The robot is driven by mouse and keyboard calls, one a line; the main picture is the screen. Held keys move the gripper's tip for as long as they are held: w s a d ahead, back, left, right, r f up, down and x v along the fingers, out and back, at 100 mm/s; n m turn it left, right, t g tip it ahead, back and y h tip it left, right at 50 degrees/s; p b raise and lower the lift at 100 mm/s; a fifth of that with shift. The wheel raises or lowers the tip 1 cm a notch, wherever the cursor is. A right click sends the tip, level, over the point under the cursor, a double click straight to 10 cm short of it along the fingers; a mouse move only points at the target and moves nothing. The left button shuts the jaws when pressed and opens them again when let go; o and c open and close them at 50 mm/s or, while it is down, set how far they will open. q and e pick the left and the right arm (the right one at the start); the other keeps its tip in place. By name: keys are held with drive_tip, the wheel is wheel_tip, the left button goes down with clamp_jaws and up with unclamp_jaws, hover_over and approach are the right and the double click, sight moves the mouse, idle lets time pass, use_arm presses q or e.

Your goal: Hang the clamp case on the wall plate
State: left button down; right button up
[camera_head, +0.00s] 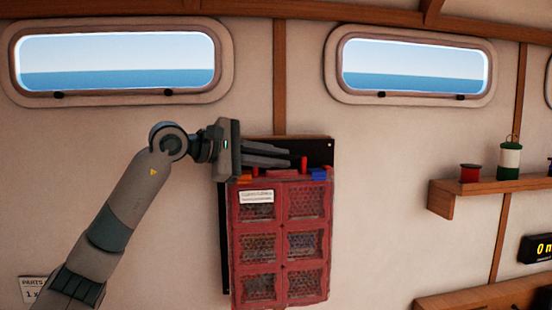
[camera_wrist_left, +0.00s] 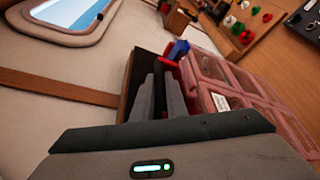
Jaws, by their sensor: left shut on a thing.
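The clamp case (camera_head: 279,238) is red, with several mesh-fronted windows and a white label. It hangs upright in front of the black wall plate (camera_head: 321,152), whose top and left edge show behind it. My left gripper (camera_head: 287,157) reaches in from the left at the case's top and is shut on the case. In the left wrist view the two grey fingers (camera_wrist_left: 160,95) lie between the wall plate (camera_wrist_left: 146,62) and the case's front (camera_wrist_left: 222,82). The exact grip and the case's back are hidden, so I cannot tell whether it touches the plate. My right gripper is not in view.
Two windows (camera_head: 118,98) are above on the cream wall. A wooden shelf (camera_head: 490,188) with a red spool (camera_head: 469,173) and a green-white lantern-like item (camera_head: 509,158) is on the right. A digital display (camera_head: 537,248) sits below it. The wall between case and shelf is clear.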

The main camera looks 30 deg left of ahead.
use_arm(q)
drive_tip(key=shift+f+b, duration=0.45)
idle(0.5)
drive_tip(key=shift+f, duration=0.25)
idle(0.6)
drive_tip(key=c, duration=1.7)
unclamp_jaws()
drive_tip(key=shift+s, duration=0.1)
drive_tip(key=shift+d+f, duration=0.1)
